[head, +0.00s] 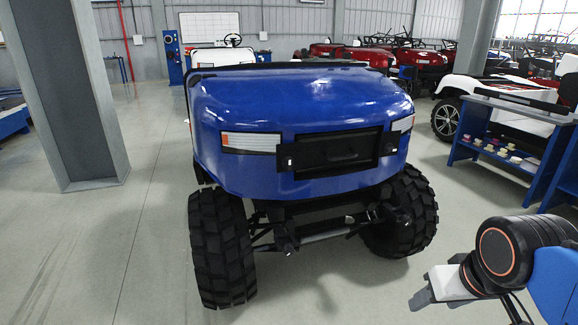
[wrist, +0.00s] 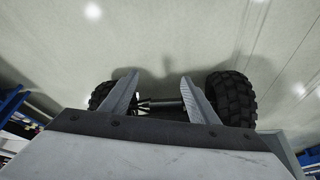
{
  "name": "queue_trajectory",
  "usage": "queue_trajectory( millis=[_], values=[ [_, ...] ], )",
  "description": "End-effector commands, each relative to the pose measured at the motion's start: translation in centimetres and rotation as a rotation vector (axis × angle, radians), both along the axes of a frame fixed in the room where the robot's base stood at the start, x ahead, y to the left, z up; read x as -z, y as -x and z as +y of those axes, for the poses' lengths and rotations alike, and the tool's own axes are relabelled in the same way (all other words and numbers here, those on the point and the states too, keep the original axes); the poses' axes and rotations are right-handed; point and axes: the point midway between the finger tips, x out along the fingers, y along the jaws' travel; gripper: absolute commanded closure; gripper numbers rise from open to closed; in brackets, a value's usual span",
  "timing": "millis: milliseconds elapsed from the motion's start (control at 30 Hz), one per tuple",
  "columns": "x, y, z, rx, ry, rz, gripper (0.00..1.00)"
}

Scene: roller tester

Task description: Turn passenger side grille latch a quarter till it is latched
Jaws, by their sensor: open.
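A blue cart (head: 300,95) faces me in the head view. A black grille (head: 345,150) is set in its front. Small dark latch-like blocks sit at the grille's left end (head: 285,157) and right end (head: 391,144); their turn angle is too small to read. I cannot tell for sure which is the passenger side one. My gripper (head: 420,298) is at the lower right, well apart from the cart, low over the floor. In the wrist view my gripper (wrist: 165,82) has its two fingers spread with nothing between them. The grille and latches do not show there.
The cart's big front tyres (head: 222,248) stick out below the body; they also show in the wrist view (wrist: 232,98). A blue shelf bench (head: 510,140) stands at the right. A grey pillar (head: 75,100) stands at the left. The floor before the cart is clear.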

Motion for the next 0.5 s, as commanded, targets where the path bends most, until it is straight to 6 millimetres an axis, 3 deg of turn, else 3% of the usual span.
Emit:
queue_trajectory(
  millis=[367, 500],
  values=[
    [0.0, 0.0, 0.0, 0.0, 0.0, 0.0, 0.45],
    [0.01, -0.46, 0.12, -0.005, -0.001, -0.008, 0.7]
  ],
)
